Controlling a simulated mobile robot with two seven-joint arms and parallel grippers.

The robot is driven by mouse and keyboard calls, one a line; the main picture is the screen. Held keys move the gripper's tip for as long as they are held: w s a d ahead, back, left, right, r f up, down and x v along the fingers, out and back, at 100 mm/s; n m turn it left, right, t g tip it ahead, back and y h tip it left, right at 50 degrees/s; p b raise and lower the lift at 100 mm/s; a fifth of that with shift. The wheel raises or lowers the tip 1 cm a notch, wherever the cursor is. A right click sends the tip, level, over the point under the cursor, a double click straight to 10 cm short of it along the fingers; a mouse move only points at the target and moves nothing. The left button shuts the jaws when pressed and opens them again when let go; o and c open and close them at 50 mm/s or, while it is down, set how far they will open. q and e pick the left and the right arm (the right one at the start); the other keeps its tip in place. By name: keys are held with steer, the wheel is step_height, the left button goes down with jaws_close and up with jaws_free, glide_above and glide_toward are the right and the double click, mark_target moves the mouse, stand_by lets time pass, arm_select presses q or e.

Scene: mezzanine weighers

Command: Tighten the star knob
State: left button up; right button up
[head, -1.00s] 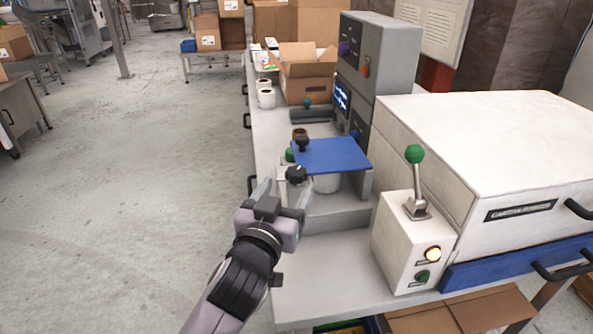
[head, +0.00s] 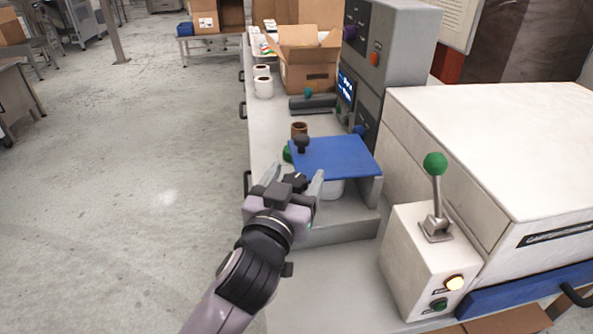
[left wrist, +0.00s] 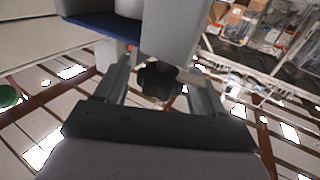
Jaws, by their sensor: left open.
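The black star knob (head: 295,181) is on the near left side of the weighing fixture, partly hidden by my gripper. In the left wrist view the lobed knob (left wrist: 157,81) shows between the two fingers, below a light grey block. My left gripper (head: 296,176) is open, with one finger on each side of the knob. A gap shows beside the knob in the wrist view, so the fingers are not closed on it. My right gripper is not in view.
A blue plate (head: 335,158) with a black ball-topped post (head: 302,143) lies just beyond the knob. A white box with a green-knobbed lever (head: 435,165) stands to the right. A brown cup (head: 299,129) and an open carton (head: 308,65) stand farther back. Open floor lies left.

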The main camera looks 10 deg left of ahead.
arm_select(q)
steer(key=shift+s, duration=0.1)
steer(key=shift+c, duration=0.7)
steer(key=c, duration=0.8)
steer(key=shift+r, duration=0.1)
